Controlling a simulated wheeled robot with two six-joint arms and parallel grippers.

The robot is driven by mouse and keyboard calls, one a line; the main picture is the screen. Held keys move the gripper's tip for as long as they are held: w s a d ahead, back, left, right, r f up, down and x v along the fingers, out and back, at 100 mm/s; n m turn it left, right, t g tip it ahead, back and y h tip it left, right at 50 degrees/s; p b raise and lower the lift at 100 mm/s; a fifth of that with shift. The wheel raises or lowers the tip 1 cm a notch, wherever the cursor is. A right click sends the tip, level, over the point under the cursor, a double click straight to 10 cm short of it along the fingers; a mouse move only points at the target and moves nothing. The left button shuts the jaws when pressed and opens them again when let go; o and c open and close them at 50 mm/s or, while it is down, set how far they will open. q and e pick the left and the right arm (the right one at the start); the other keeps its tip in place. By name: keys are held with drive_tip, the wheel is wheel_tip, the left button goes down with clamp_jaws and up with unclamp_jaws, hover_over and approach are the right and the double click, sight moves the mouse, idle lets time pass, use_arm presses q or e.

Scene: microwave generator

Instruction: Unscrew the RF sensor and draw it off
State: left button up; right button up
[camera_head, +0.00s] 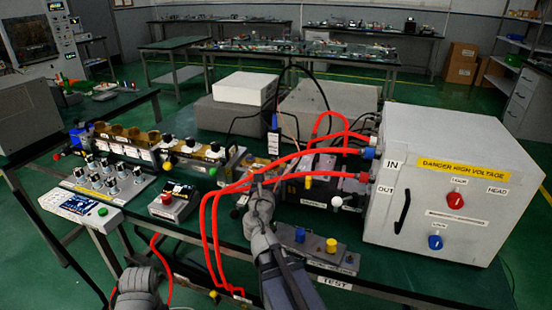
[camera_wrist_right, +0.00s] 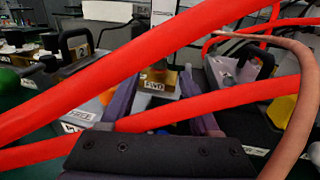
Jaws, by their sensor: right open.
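Only a grey part of my left arm shows at lower left.
Thick red hoses (camera_head: 205,222) loop from the white high-voltage box (camera_head: 450,190) and cross close before the right wrist camera. A copper-coloured cable (camera_wrist_right: 303,95) hangs at right. A control panel (camera_head: 95,200) and a small box with a red button (camera_head: 174,201) stand at left.

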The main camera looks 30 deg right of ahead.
sight(275, 159)
drive_tip(key=x, duration=1.2)
drive_tip(key=shift+s, duration=0.1)
clamp_jaws()
